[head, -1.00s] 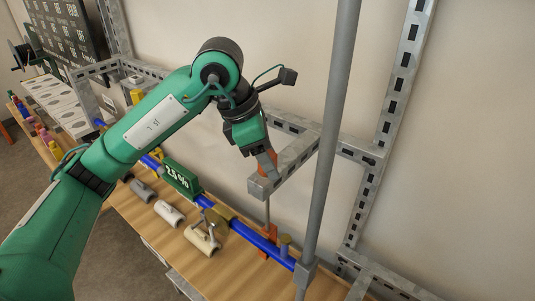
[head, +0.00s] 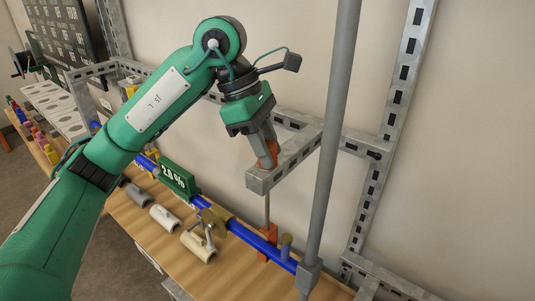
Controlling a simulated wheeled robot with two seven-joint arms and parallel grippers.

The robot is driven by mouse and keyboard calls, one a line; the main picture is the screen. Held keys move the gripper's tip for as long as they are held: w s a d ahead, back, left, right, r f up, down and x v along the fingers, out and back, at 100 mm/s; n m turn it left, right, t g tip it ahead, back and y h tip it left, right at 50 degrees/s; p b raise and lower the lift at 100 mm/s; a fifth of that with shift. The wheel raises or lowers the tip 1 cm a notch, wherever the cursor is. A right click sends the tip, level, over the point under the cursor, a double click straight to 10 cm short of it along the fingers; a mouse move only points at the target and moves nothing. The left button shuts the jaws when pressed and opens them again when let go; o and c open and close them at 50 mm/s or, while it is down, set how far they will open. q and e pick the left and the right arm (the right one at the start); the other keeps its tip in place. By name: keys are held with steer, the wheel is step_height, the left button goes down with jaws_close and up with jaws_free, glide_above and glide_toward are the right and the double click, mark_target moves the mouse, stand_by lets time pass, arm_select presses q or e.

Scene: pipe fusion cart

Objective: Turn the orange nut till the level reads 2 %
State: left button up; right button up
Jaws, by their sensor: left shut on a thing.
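The orange nut (head: 270,160) sits on top of the slotted metal bracket arm, above a thin threaded rod (head: 267,208). My left gripper (head: 265,148) reaches down from above and is shut on the nut, whose far side is partly hidden by the fingers. The green level display (head: 178,179) stands on the blue pipe (head: 240,231), left of the gripper. Its white digits appear to read 2.0 %, though they are small. The rod runs down from the bracket to an orange clamp (head: 268,241) at the pipe. My right gripper is not in view.
The metal bracket (head: 264,182) juts out under the nut. A grey upright pole (head: 328,140) stands close to the right. Several short pipe fittings (head: 165,218) lie on the wooden bench (head: 185,262), with a brass-coloured valve part (head: 213,220) near the blue pipe.

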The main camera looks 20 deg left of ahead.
arm_select(q)
steer(key=o, duration=1)
steer(key=shift+a+r, duration=0.25)
steer(key=shift+r, duration=0.3)
steer(key=shift+b+v, duration=1)
steer(key=shift+v, duration=2.2)
